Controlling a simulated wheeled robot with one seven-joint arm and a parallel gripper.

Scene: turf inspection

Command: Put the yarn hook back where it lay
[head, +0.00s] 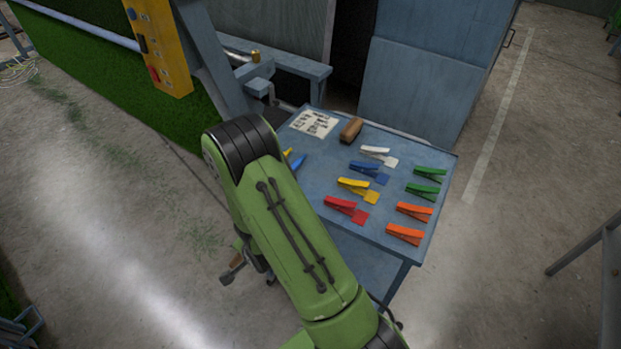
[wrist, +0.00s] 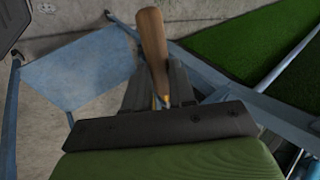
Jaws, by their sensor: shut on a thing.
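The yarn hook (wrist: 152,42) shows in the wrist view as a wooden handle with a thin metal part at its lower end. My gripper (wrist: 160,92) is shut on it near that metal end, and the handle points up and away in the picture. The hook's tip is hidden by the gripper. In the head view my green arm covers most of the gripper, and I cannot make out the hook clearly there. The blue-grey work table (head: 437,157) stands to the right of my arm.
On the table lie a printed card (head: 314,123), a brown block (head: 351,130) and several coloured clips, such as a red one (head: 346,209). A blue tool (head: 298,163) is partly hidden by my arm. A machine frame with green turf (head: 100,80) stands at the left.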

